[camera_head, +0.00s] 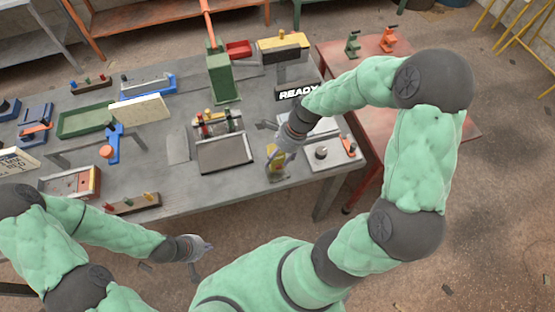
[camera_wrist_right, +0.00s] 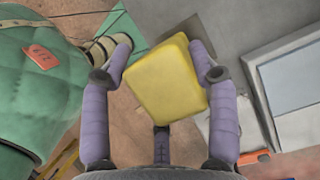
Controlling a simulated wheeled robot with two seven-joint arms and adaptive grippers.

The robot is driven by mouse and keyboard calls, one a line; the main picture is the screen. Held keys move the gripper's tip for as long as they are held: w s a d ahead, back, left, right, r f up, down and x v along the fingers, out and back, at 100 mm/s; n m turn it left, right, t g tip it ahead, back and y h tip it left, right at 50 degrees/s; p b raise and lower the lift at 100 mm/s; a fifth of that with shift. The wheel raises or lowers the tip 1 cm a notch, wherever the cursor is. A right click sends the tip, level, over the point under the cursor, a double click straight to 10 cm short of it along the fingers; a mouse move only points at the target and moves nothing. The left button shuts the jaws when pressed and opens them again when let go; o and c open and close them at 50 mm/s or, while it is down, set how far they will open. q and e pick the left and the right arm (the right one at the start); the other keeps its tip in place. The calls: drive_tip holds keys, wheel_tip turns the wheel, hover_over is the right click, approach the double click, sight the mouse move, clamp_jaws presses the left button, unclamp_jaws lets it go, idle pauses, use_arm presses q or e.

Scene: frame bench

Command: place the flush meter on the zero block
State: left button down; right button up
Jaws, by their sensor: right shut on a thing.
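My right gripper (camera_head: 278,148) is shut on a yellow, block-shaped thing, which I take to be the flush meter (camera_head: 276,161). In the right wrist view the yellow body (camera_wrist_right: 163,80) sits tilted between the two fingers (camera_wrist_right: 162,68). It is near the front right edge of the bench; I cannot tell whether it touches the bench top. A small dark round piece on a pale plate (camera_head: 321,153) lies just right of it; I cannot tell whether this is the zero block. My left gripper (camera_head: 196,256) hangs in front of the bench, too small to read its fingers.
A grey sloped panel (camera_head: 224,155) stands left of the right gripper, with a rack of coloured parts behind it. A green post (camera_head: 222,77) and a black READY sign (camera_head: 297,92) stand further back. Trays and tools crowd the bench's left side.

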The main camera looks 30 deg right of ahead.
sight(278, 160)
drive_tip(key=shift+w+d+f, duration=0.15)
drive_tip(key=shift+w+f, duration=0.1)
drive_tip(key=shift+f, duration=0.15)
drive_tip(key=shift+w+d+f+b, duration=0.15)
drive_tip(key=shift+f+b, duration=0.3)
drive_tip(key=shift+f, duration=1.25)
drive_tip(key=shift+f, duration=0.15)
drive_tip(key=o, duration=1.4)
drive_tip(key=shift+d+r, duration=0.1)
drive_tip(key=shift+r, duration=0.35)
drive_tip(key=p+v, duration=0.2)
drive_tip(key=v, duration=0.9)
drive_tip(key=shift+d+r, duration=0.15)
